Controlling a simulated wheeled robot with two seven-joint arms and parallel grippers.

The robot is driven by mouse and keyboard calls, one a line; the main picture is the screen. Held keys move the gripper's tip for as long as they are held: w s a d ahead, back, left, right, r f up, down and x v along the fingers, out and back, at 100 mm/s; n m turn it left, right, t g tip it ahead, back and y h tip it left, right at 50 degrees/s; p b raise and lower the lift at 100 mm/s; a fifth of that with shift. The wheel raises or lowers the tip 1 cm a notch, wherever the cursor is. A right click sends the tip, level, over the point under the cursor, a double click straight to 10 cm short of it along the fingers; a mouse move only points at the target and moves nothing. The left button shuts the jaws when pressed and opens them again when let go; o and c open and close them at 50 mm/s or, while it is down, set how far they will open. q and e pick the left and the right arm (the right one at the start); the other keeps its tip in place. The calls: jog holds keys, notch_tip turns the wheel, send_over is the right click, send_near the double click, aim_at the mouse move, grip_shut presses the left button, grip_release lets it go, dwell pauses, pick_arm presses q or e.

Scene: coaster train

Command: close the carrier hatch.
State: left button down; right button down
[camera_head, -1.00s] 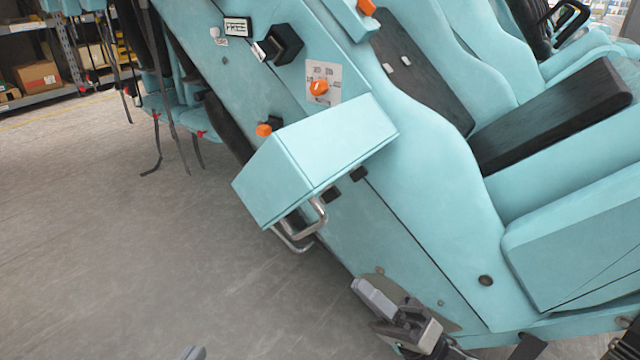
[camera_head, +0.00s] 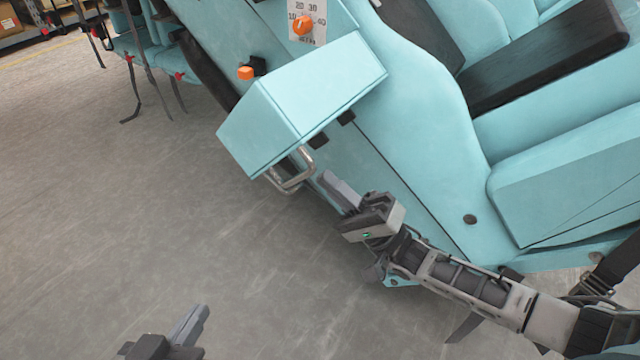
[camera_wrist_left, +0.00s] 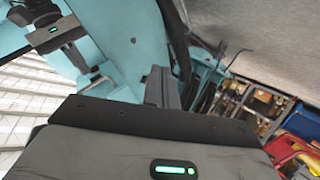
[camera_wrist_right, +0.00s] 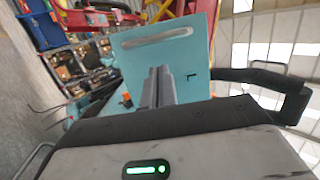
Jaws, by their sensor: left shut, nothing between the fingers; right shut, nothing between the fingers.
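The teal carrier hatch (camera_head: 310,95) stands out from the side of the teal coaster car (camera_head: 425,170) as a wedge-shaped box, so it looks open. A bent metal handle (camera_head: 293,175) is on its lower face. My right gripper (camera_head: 338,190) is shut and empty, just right of and below the handle, apart from it as far as I can tell. In the right wrist view, its fingers (camera_wrist_right: 158,88) point toward a teal panel (camera_wrist_right: 190,60) with a long pale bar, likely the hatch. My left gripper (camera_head: 190,325) is shut and empty over the floor, low and left of the hatch.
An orange knob on a numbered plate (camera_head: 303,25) and another orange knob (camera_head: 246,72) sit above the hatch. Seats with black pads (camera_head: 550,65) are at the right. Straps (camera_head: 133,90) hang at the upper left. The grey floor (camera_head: 110,210) at the left is clear.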

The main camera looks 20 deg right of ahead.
jog(key=shift+s+a+r, duration=0.15)
jog(key=shift+a+r, duration=0.1)
jog(key=shift+a, duration=0.4)
jog(key=shift+s+a+r, duration=0.1)
jog(key=shift+a+r, duration=0.1)
jog(key=shift+a, duration=0.4)
